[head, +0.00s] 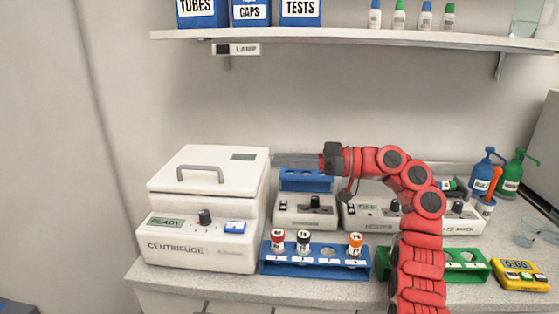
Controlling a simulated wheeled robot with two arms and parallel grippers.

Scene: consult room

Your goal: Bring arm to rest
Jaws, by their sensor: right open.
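My right arm is red and rises from the bottom right of the head view, bending left over the bench. Its right gripper (278,160) points left, with its grey fingers close to the right edge of the centrifuge (195,250) lid. The fingers overlap in this side view and nothing shows between them; the gripper is open. I cannot tell whether the fingers touch the lid. The centrifuge is white, its lid (213,165) is down, and its display reads READY. My left gripper is not in view.
A blue rack (313,268) with several capped tubes stands at the bench front. A green rack (467,272) is partly behind my arm. White machines (306,218) line the back. A yellow timer (520,275) and pump bottles (511,173) stand at right. A shelf (350,37) hangs above.

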